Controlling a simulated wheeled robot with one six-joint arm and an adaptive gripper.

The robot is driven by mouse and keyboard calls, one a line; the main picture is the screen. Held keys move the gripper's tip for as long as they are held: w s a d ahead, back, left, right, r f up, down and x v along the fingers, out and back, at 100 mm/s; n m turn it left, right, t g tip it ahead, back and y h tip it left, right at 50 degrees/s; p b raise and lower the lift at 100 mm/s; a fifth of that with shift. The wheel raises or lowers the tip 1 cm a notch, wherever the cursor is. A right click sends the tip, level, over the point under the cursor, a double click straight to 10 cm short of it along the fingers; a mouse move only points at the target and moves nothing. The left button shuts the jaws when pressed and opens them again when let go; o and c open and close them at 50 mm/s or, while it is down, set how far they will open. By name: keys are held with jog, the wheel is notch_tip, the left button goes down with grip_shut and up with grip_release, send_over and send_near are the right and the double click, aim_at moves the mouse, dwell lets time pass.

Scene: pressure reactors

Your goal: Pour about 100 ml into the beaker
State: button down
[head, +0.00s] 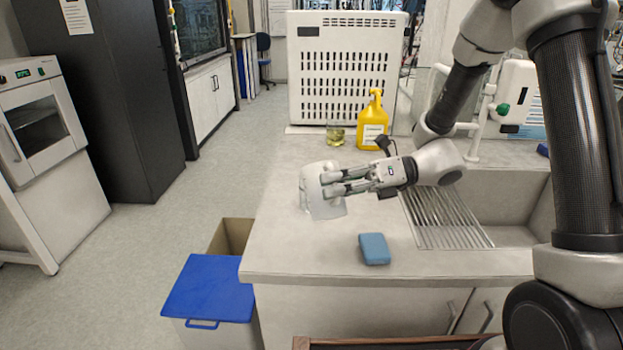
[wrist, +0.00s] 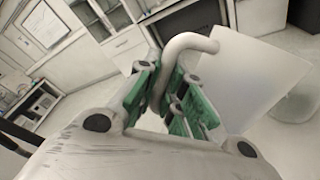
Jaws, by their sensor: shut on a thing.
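My gripper (head: 332,182) is shut on the handle of a white jug (head: 326,206) above the left part of the counter. The white bent handle (wrist: 190,42) passes between the green-padded fingers in the wrist view, with the jug's pale wall (wrist: 250,75) to its right. The jug looks tilted. A pale, glassy shape (wrist: 299,103) shows beyond the jug at the right edge of the wrist view. I cannot tell if it is a beaker. A clear glass vessel (head: 335,136) with yellowish-green contents stands farther back. No liquid stream is visible.
A yellow bottle (head: 372,125) stands by the glass vessel, before a white vented cabinet (head: 345,70). A blue block (head: 374,249) lies near the counter's (head: 290,250) front edge. A drainer grid (head: 447,218) and sink are right. A blue-lidded bin (head: 208,288) stands below left.

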aim_at(331, 164)
jog(key=shift+w+r+m, duration=0.2)
jog(key=shift+r+m, duration=0.1)
jog(key=shift+r, duration=0.15)
jog(key=shift+w+a+r, duration=0.1)
jog(key=shift+w+r, duration=0.05)
jog(key=shift+r, duration=0.25)
jog(key=shift+w+r+m+g, duration=0.2)
jog(key=shift+r+m+g, duration=0.1)
jog(key=shift+r+m, duration=0.15)
jog(key=shift+w+a+r+m, duration=0.1)
jog(key=shift+w+r+m, duration=0.1)
jog(key=shift+m, duration=0.15)
jog(key=shift+w+a+r+m+p, duration=0.15)
jog(key=shift+w+r+m, duration=0.1)
jog(key=shift+r, duration=0.15)
jog(key=shift+w+r+m+p, duration=0.15)
jog(key=shift+w+r+m, duration=0.1)
jog(key=shift+r, duration=0.1)
dwell(1.3)
jog(key=s+f+n, duration=0.1)
jog(key=f, duration=0.1)
jog(key=s+f+n, duration=0.1)
jog(key=f+n, duration=0.1)
jog(key=s+d+f+n, duration=0.1)
jog(key=f, duration=0.1)
jog(key=shift+s+f+t, duration=0.15)
jog(key=shift+s+t, duration=0.05)
jog(key=shift+t, duration=0.2)
jog(key=shift+s+f+n, duration=0.2)
jog(key=shift+n, duration=0.2)
